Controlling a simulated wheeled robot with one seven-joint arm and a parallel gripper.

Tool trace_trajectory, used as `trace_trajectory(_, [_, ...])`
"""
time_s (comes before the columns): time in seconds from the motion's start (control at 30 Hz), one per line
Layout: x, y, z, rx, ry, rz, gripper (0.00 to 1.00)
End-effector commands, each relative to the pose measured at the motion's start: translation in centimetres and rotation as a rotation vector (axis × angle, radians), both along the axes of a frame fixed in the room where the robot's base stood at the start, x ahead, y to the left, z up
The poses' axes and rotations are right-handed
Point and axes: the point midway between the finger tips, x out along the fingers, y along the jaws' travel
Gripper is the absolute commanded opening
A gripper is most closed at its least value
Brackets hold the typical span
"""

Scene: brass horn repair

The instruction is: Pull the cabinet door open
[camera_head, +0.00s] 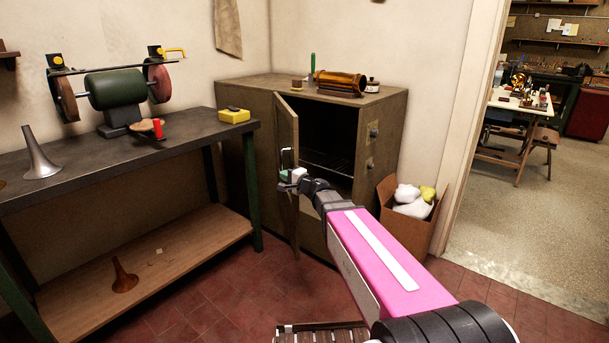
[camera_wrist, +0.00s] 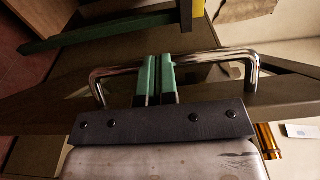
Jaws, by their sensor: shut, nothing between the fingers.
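The brown cabinet (camera_head: 247,103) stands against the back wall. Its door (camera_head: 286,128) is swung open on the left, and the dark inside with a wire shelf (camera_head: 328,164) shows. My gripper (camera_head: 288,176) is at the door's handle. In the wrist view the handle (camera_wrist: 215,57) is a bent chrome bar on the door. The green fingers of my gripper (camera_wrist: 156,80) are together and overlap the bar near its middle, with nothing seen between them. I cannot tell whether they touch the bar.
A dark workbench (camera_head: 110,155) with a grinder (camera_head: 115,88) stands at the left. A cardboard box (camera_head: 405,228) with white and yellow bundles is right of the cabinet. A jar, an amber roll and a green-handled tool stand on top of it.

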Motion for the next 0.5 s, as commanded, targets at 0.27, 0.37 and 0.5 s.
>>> trace_trajectory(0.27, [-0.6,6.6,0.0,0.001,0.001,-0.049,0.00])
trace_trajectory(0.37, [-0.6,8.6,0.0,-0.001,0.001,-0.087,0.00])
trace_trajectory(0.5, [-0.3,11.1,0.0,-0.001,0.001,-0.124,0.00])
